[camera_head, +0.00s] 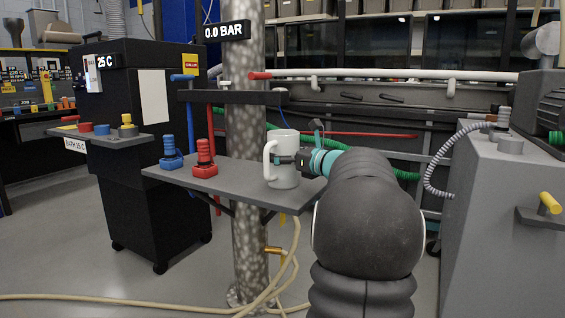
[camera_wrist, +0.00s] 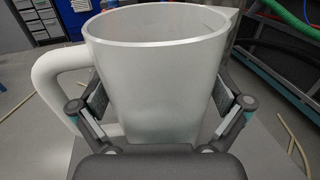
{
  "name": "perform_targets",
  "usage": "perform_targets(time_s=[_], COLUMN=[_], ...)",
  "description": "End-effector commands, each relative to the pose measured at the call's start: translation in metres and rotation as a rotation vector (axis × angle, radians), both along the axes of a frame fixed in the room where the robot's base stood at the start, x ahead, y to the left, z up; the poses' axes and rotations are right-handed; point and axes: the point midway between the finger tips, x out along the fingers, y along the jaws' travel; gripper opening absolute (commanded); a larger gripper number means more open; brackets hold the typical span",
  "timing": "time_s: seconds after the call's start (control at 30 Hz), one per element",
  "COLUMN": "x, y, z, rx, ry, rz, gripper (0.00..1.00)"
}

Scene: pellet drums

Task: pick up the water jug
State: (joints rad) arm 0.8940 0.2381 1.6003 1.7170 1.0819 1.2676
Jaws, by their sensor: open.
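The water jug (camera_head: 284,168) is a white jug with a handle on its left side. It stands upright near the right end of a dark grey shelf (camera_head: 230,182) in the head view. In the wrist view the jug (camera_wrist: 160,85) fills the middle, its open rim towards the camera and its handle to the left. My gripper (camera_head: 290,160) is at the jug from the right. In the wrist view its open fingers (camera_wrist: 163,103) stand on either side of the jug's body. Whether the pads touch it I cannot tell.
A blue valve knob (camera_head: 171,150) and a red one (camera_head: 205,153) stand on the shelf left of the jug. A mottled post (camera_head: 245,120) rises behind the shelf. A grey cabinet (camera_head: 490,215) stands to the right. A hose (camera_head: 150,298) lies on the floor.

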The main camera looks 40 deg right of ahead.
Motion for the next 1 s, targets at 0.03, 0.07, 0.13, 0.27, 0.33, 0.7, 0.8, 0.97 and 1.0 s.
perform_targets(time_s=[0.03,0.07,0.13,0.27,0.33,0.7,0.8,0.97,1.0], x=[0.0075,0.0105,0.0149,0.0152,0.0151,0.0147,0.0147,0.0146,0.0146], y=[0.0018,0.0021,0.0027,0.0025,0.0025,0.0027,0.0027,0.0028,0.0028], z=[0.0,0.0001,0.0006,0.0011,0.001,0.0027,0.0027,0.0068,0.0098], rx=[-0.001,-0.001,-0.001,-0.001,-0.001,-0.002,-0.002,-0.002,-0.002], ry=[0.0,0.0,0.0,0.0,0.0,-0.002,-0.002,-0.003,-0.003], rz=[0.002,0.001,0.001,-0.001,-0.001,0.0,0.0,0.0,0.0], gripper=[1.0,1.0,1.0,1.0,1.0,0.24,0.24,0.24,0.24])
